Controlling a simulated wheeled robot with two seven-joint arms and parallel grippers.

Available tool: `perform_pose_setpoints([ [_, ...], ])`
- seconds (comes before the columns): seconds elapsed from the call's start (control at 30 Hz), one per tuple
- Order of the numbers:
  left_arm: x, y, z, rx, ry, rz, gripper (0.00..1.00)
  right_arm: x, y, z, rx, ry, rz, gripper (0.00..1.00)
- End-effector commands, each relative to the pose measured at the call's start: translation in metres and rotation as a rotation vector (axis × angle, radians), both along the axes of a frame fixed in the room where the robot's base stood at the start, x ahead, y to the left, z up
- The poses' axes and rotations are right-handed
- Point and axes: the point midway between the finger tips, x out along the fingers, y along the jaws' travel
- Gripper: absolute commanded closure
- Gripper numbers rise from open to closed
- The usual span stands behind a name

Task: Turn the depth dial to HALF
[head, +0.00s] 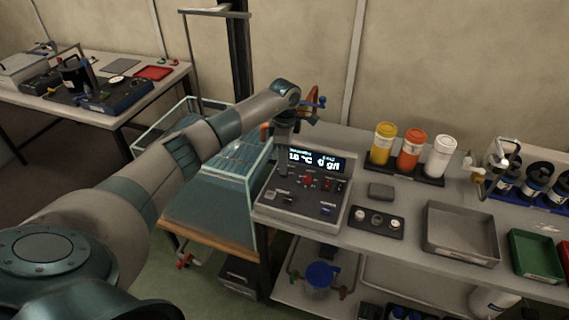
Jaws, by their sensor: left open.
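A grey control console (302,200) stands on the bench at the centre. Its lit display (318,160) shows readings in °C and g/l, partly covered by my arm. Small knobs and switches, one of them a red control (307,181), sit on its sloped face. The labels are too small to read, so I cannot tell which one is the depth dial or where it points. My left gripper (284,170) hangs down over the console's upper left part, open. I cannot tell whether it touches a control. My right gripper is not in view.
Yellow, orange and white bottles (411,150) stand in a black rack behind right of the console. A small black tray (376,222) and a grey tray (460,230) lie to its right. A glass-sided tank (215,195) stands to its left.

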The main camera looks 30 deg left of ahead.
Motion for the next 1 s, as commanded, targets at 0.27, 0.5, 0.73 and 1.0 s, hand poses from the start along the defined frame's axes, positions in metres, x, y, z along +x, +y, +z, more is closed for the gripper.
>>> perform_pose_setpoints([
  [0.27,0.000,0.000,-0.029,-0.001,0.000,0.001,0.60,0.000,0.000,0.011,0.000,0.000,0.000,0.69],
  [0.5,0.000,0.000,-0.034,0.000,-0.001,0.001,0.60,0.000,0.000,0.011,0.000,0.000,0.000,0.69],
  [0.73,0.000,0.000,-0.034,0.000,-0.001,0.001,0.77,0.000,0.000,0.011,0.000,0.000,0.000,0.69],
  [1.0,0.000,0.000,-0.034,0.000,-0.001,0.002,1.00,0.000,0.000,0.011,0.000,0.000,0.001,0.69],
])
